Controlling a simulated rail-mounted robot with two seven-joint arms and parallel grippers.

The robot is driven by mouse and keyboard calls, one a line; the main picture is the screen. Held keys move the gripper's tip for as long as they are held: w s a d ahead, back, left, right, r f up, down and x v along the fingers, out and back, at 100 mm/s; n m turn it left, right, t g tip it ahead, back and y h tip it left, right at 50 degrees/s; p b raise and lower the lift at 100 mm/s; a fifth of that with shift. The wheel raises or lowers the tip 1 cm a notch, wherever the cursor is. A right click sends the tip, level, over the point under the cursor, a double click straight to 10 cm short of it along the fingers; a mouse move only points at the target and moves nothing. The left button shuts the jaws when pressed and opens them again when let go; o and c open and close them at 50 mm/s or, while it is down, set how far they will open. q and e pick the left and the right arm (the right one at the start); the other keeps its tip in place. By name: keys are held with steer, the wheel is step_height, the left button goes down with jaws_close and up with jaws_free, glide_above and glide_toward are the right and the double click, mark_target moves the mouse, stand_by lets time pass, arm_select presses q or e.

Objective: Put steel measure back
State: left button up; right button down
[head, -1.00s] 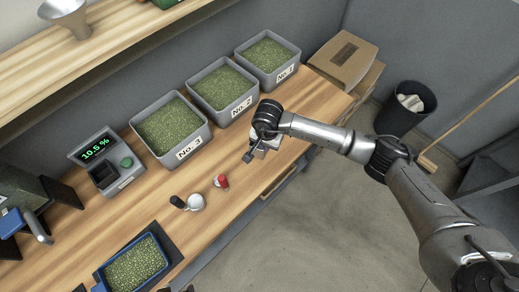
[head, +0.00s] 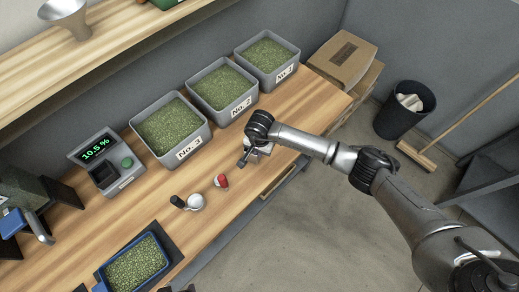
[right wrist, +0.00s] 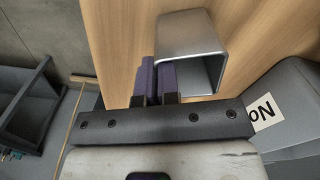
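The steel measure (right wrist: 190,45) is a square, open-mouthed metal box in the right wrist view, with its mouth toward the camera. My right gripper (right wrist: 159,78) has its two purple-padded fingers almost together at the measure's left wall, one pad on each side, so it looks shut on that wall. In the head view my right gripper (head: 246,158) is low over the wooden bench, in front of bin No. 2. The measure is hard to make out there. I cannot tell whether it touches the bench. My left gripper is not in view.
Three grey bins of green beans, No. 3 (head: 148,154), No. 2 (head: 198,107) and No. 1 (head: 243,74), line the bench back. A moisture meter (head: 124,182), black-handled round item (head: 196,203), red-topped item (head: 222,181) and blue tray (head: 104,276) stand left of my gripper.

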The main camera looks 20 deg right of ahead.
steer(key=c, duration=1.8)
jaws_free()
steer(key=shift+f, duration=0.15)
steer(key=o, duration=0.4)
steer(key=shift+o, duration=0.2)
steer(key=shift+r, duration=0.65)
step_height(320, 180, up, 11)
steer(key=shift+b, duration=0.4)
